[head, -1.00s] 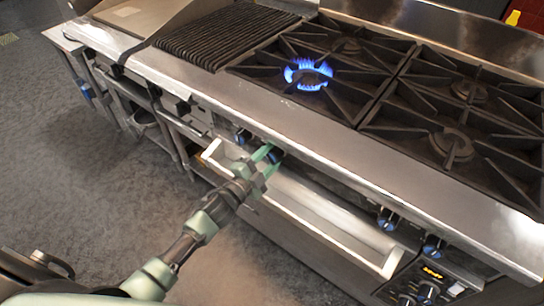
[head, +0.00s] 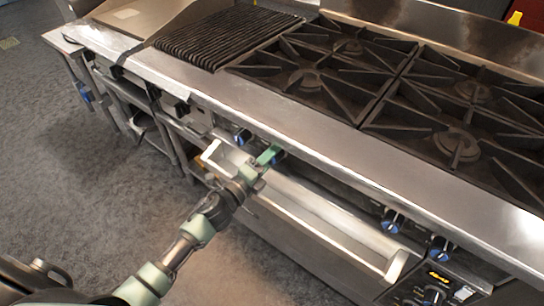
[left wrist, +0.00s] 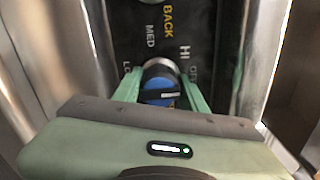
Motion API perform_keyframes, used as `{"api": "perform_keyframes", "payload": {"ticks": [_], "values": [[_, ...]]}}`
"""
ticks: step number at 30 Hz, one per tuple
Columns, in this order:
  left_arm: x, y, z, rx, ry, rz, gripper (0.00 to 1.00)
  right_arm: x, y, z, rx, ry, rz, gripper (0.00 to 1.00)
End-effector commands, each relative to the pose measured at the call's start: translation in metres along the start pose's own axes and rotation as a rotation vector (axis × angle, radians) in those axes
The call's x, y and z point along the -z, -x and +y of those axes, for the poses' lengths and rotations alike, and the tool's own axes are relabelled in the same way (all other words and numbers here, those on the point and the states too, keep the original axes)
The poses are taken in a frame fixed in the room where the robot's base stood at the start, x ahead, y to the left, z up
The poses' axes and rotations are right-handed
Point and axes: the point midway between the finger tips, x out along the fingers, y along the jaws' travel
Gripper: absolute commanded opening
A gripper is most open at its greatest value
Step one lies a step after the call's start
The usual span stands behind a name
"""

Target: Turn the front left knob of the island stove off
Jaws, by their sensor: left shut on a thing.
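The island stove (head: 330,125) has a steel front edge with knobs below it. My left gripper (head: 268,155) is at the front panel, its green fingers on either side of one blue-and-silver knob (head: 281,156). The front left burner (head: 306,81) shows no flame. My right gripper is not in view.
Another knob (head: 243,137) sits just left of the gripper, and two more (head: 392,221) (head: 440,248) lie to the right. A ribbed grill (head: 225,35) is at the left. The grey floor (head: 90,190) at left is open.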

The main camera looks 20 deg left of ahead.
Motion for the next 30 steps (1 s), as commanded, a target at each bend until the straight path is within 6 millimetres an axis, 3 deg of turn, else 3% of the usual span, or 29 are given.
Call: {"api": "perform_keyframes", "payload": {"ticks": [18,19,21,30], "values": [[0.0012,0.0005,0.0015,-0.003,-0.042,0.002,0.01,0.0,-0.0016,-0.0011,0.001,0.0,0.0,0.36],[0.0011,0.0006,0.0015,-0.003,-0.042,0.002,0.5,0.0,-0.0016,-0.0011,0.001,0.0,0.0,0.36],[0.001,0.0005,0.0014,-0.003,-0.041,0.002,0.63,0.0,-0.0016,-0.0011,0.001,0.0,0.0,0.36],[0.0004,0.0012,0.0008,-0.001,-0.039,0.001,0.63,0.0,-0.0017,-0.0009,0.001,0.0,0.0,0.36]]}}
